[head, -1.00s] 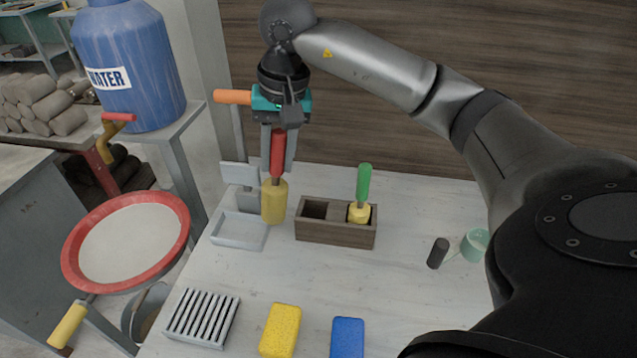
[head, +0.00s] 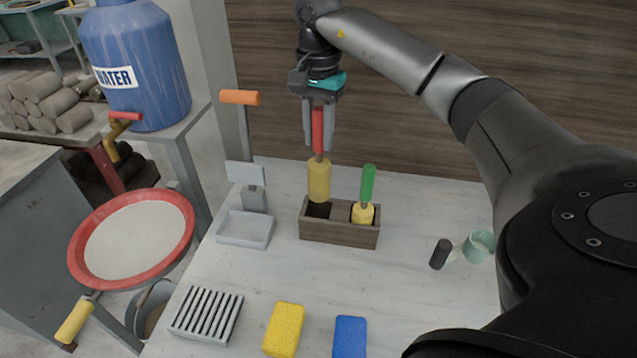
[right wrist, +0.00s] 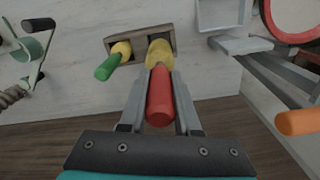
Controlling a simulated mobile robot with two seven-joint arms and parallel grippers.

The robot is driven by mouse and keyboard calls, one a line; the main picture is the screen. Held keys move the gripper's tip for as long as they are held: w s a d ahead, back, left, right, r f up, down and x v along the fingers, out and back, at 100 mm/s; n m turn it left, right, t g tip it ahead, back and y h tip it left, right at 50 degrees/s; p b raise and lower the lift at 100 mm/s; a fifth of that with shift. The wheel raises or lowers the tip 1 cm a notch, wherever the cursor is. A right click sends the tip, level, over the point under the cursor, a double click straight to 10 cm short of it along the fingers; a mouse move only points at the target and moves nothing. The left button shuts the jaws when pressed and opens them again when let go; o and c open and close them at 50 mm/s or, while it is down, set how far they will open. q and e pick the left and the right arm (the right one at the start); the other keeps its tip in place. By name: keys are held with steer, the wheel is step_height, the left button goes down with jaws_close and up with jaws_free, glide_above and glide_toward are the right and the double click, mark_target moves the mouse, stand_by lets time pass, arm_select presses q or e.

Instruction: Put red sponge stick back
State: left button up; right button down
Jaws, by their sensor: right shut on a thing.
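The red sponge stick has a red handle (head: 317,130) and a yellow sponge end (head: 319,181). My right gripper (head: 318,140) is shut on the red handle and holds the stick upright, sponge down. The sponge end is over the left compartment of the wooden holder (head: 338,232); I cannot tell if its tip is inside. In the right wrist view, the red handle (right wrist: 161,98) is between the fingers, and the yellow sponge (right wrist: 159,52) overlaps the holder (right wrist: 112,45). A green-handled sponge stick (head: 367,184) stands in the right compartment. My left gripper is not in view.
A grey tray (head: 246,230) and an orange-handled tool (head: 240,98) stand left of the holder. A slotted rack (head: 206,314), yellow sponge (head: 284,328) and blue sponge (head: 349,337) lie in front.

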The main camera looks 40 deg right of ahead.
mark_target(319, 178)
step_height(319, 178, down, 11)
steer(key=shift+f, duration=0.1)
stand_by(0.3)
steer(key=shift+f+b, duration=0.1)
steer(key=shift+b, duration=0.3)
steer(key=c, duration=0.6)
jaws_free()
steer(key=shift+r, duration=0.35)
step_height(319, 178, up, 12)
steer(key=shift+f+p, duration=0.15)
steer(key=shift+p, duration=0.3)
steer(key=shift+f, duration=0.1)
